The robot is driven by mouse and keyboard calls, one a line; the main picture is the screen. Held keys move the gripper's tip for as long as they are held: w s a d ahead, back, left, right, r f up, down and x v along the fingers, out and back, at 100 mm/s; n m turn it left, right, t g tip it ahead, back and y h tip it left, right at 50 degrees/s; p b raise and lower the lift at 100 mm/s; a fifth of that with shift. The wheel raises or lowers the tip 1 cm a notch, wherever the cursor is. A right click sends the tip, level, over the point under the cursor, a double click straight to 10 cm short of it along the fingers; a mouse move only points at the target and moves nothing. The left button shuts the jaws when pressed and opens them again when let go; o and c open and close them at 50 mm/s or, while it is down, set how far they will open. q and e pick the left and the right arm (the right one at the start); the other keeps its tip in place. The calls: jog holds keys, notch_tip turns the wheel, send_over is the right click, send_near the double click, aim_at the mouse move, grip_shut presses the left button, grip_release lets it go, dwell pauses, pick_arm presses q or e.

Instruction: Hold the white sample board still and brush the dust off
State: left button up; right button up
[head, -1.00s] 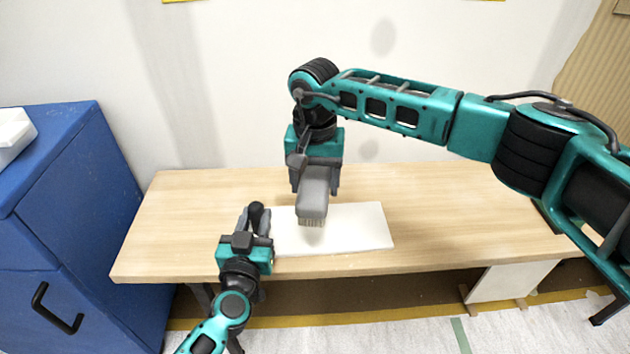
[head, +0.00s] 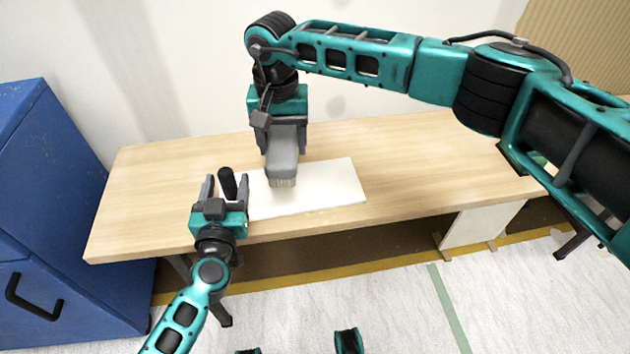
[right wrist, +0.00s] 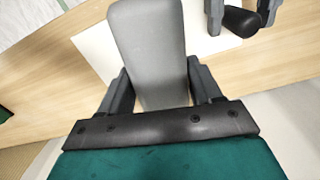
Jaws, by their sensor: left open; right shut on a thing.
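The white sample board (head: 335,185) lies flat on the wooden table, its left end near my left gripper. A black knob-like handle (head: 228,183) stands at that end; whether it is fixed to the board is hidden. My left gripper (head: 226,187) is open, with a finger on either side of the handle. My right gripper (head: 283,142) is shut on a grey brush (head: 282,165), bristles down over the board's left half. I cannot tell whether the bristles touch it. The brush also fills the middle of the right wrist view (right wrist: 150,50). No dust can be made out.
The wooden table (head: 430,150) is clear to the right of the board and at the far left. A blue cabinet (head: 60,180) stands left of the table. A white panel (head: 482,224) stands below the table at the right. A wall rises behind.

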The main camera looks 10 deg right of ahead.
pick_arm(q)
jog(key=s+a, duration=0.1)
jog(key=s, duration=1.1)
jog(key=shift+a, duration=0.3)
jog(key=shift+s, duration=0.1)
pick_arm(e)
jog(key=shift+s, duration=0.1)
